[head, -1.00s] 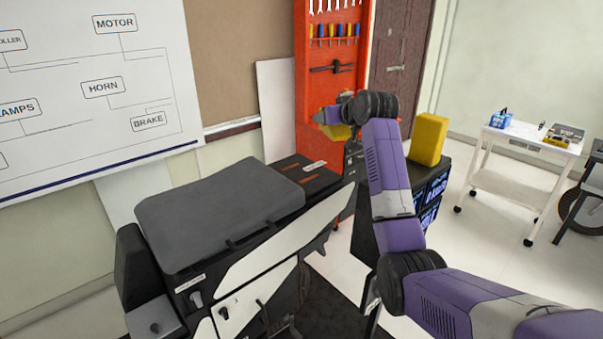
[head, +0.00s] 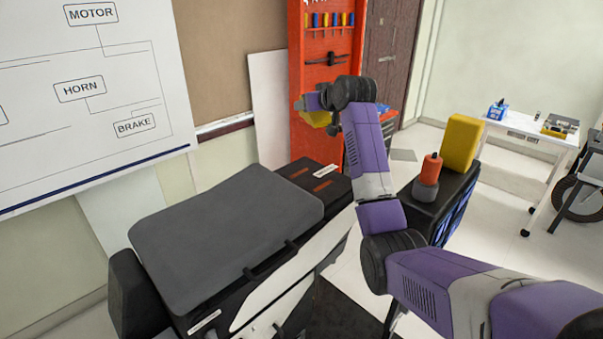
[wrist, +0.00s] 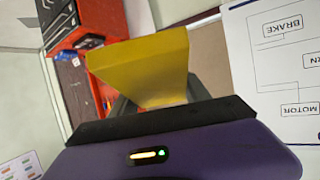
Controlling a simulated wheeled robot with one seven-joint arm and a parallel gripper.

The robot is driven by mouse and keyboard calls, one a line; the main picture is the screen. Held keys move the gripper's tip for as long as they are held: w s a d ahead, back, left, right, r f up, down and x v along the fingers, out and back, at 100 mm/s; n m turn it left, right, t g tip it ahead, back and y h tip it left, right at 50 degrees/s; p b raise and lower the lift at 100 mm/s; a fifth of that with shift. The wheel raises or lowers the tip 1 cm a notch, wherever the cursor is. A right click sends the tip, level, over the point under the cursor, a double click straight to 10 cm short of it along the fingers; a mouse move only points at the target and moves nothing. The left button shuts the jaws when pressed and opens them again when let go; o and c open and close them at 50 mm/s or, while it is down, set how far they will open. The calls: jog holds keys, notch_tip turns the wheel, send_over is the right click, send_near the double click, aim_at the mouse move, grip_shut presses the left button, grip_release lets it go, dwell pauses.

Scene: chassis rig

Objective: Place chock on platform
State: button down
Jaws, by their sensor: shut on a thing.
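My gripper (head: 312,104) is shut on a yellow chock (head: 319,119), held in the air in front of the orange tool panel. In the wrist view the held chock (wrist: 145,66) is a large yellow wedge that hides much of the jaws. A broad dark grey flat top (head: 225,215), which may be the platform, lies on the black rig below and left of my gripper. The gripper is above and beyond its far right end, apart from it. A second yellow chock (head: 462,143) stands upright on a black cabinet (head: 455,200) at right.
An orange-and-grey object (head: 428,178) stands near the second chock. The orange tool panel (head: 325,70) and a white board (head: 268,110) stand behind the rig. A white cart (head: 535,130) is at far right. The grey flat top is bare.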

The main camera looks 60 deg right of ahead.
aim_at(308, 172)
jog(key=shift+w+d+f, duration=0.1)
jog(key=shift+w, duration=0.05)
notch_tip(308, 172, down, 20)
jog(key=p, duration=0.2)
jog(key=shift+w+r+p, duration=0.15)
jog(key=shift+r+p, duration=0.1)
jog(key=shift+p, duration=0.1)
jog(key=shift+f, duration=0.2)
jog(key=c, duration=0.5)
grip_release()
